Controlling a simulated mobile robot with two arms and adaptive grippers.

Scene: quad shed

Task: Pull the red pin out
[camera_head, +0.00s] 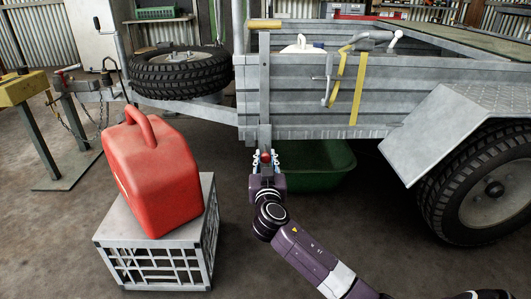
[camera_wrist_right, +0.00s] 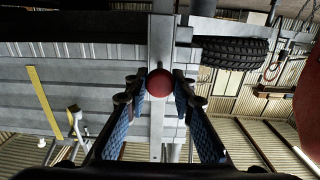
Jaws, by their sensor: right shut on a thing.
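The red pin shows as a round red knob (camera_head: 265,157) at the lower front post of the grey trailer (camera_head: 290,95). It also shows in the right wrist view (camera_wrist_right: 159,83), in front of a pale metal post. My right gripper (camera_head: 266,160) reaches up to it from below, with one finger on each side of the knob. In the right wrist view its blue-padded fingertips (camera_wrist_right: 160,88) are shut on the knob. The pin's shaft is hidden behind the knob. My left gripper is not in view.
A red fuel can (camera_head: 153,170) stands on a grey crate (camera_head: 155,250) at the left. A green tub (camera_head: 318,172) sits under the trailer, behind my right gripper. Bare floor lies in the foreground.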

